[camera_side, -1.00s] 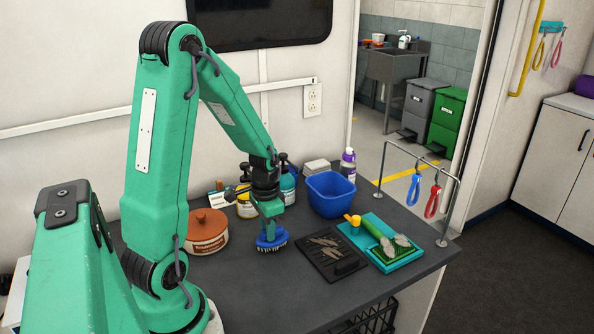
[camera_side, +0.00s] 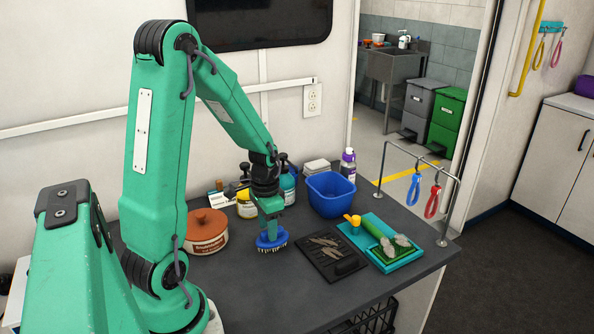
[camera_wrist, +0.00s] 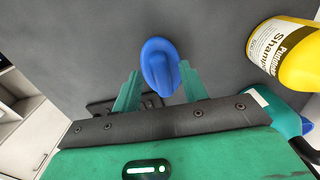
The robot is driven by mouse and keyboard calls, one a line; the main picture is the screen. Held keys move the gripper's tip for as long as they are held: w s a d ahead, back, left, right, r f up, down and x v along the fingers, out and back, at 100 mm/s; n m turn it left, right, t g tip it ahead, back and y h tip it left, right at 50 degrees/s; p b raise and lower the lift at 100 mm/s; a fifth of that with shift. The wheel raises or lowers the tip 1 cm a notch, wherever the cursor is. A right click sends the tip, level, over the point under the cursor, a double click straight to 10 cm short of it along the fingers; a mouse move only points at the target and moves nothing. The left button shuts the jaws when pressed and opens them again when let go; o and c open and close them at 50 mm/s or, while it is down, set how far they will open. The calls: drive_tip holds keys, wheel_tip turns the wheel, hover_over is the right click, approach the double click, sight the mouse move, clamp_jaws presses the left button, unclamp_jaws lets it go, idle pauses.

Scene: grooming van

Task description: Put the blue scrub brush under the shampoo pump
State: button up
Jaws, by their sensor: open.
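The blue scrub brush (camera_side: 271,241) stands bristles down on the dark counter in the side view. In the wrist view the blue brush (camera_wrist: 159,66) shows from above, between and just beyond the fingertips. My gripper (camera_side: 272,229) is right over the brush in the side view. In the wrist view my gripper (camera_wrist: 160,85) has its two green fingers apart, one on each side of the brush. Whether they touch it I cannot tell. The yellow shampoo bottle (camera_wrist: 285,50) is at the right of the wrist view. In the side view it (camera_side: 246,206) is partly hidden behind my wrist.
A teal bottle (camera_side: 288,188) and a blue tub (camera_side: 330,194) stand behind. A terracotta lidded tub (camera_side: 206,232) is to the left. A dark tray (camera_side: 334,266) and a teal tray (camera_side: 397,262) lie to the right. Bare counter lies in front of the brush.

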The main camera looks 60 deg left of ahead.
wheel_tip(320, 180, up, 11)
idle(0.6)
drive_tip(key=shift+d+r, duration=0.1)
idle(0.4)
drive_tip(key=s+d+r+t, duration=0.2)
drive_tip(key=d+r, duration=0.2)
drive_tip(key=d, duration=0.4)
drive_tip(key=s+d+r+t, duration=0.3)
drive_tip(key=d+r, duration=0.1)
drive_tip(key=d, duration=0.4)
drive_tip(key=shift+d+r+t, duration=0.3)
drive_tip(key=shift+d+r, duration=0.1)
drive_tip(key=o, duration=0.8)
